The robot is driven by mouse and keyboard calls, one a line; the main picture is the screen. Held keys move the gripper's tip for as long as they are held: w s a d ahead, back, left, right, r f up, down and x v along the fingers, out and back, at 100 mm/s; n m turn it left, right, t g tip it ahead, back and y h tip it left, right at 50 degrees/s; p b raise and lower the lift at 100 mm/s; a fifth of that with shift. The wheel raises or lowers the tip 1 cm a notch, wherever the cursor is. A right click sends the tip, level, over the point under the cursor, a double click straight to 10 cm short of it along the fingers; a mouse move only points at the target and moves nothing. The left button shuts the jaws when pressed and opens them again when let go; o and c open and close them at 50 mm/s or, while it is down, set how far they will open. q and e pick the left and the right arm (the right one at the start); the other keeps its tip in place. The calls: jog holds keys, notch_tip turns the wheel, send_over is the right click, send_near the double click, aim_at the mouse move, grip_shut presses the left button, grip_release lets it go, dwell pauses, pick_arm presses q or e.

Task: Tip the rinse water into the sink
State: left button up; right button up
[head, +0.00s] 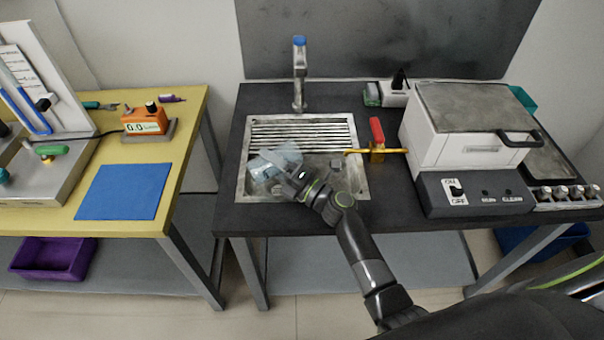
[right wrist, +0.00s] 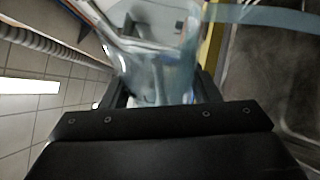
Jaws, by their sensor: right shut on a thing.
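My right gripper (head: 300,179) is over the sink (head: 361,180), reaching in from the lower right. It is shut on a clear, pale-blue container (head: 272,163), which lies tilted over the left part of the basin. In the right wrist view the container (right wrist: 160,70) shows between the two fingers, and it looks see-through. Whether water is in it or running out, I cannot tell. The sink is metal, with a slatted rack (head: 300,132) across its back half. My left gripper is not in view.
A tap with a blue top (head: 299,70) stands behind the sink. A brass valve with a red handle (head: 377,140) is at its right, beside a white machine (head: 465,130). A yellow table (head: 190,115) stands to the left, across a gap, with a blue mat (head: 124,191).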

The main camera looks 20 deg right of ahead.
aim_at(276, 152)
jog(key=shift+w+d+r+m+t+h, duration=0.2)
jog(key=shift+r+m+t, duration=0.3)
jog(key=shift+m, duration=0.55)
jog(key=shift+s+d+r+m+t+h, duration=0.1)
jog(key=shift+d+r+m+t, duration=0.3)
jog(key=shift+m, duration=0.6)
jog(key=shift+w+d+r+m+t+h, duration=0.1)
jog(key=shift+r+m+t, duration=0.45)
jog(key=shift+m, duration=0.5)
dwell(1.1)
jog(key=shift+w+d+r+m+t+h, duration=0.1)
jog(key=shift+d+r+m+t+h, duration=0.3)
jog(key=shift+m, duration=0.75)
jog(key=shift+w+d+r+m+t+h, duration=0.1)
jog(key=shift+d+r+m+t+h, duration=0.3)
jog(key=shift+m, duration=0.7)
jog(key=shift+d+r+m+t+h, duration=0.15)
jog(key=shift+d+m+t+h, duration=0.4)
jog(key=shift+m, duration=0.6)
dwell(0.4)
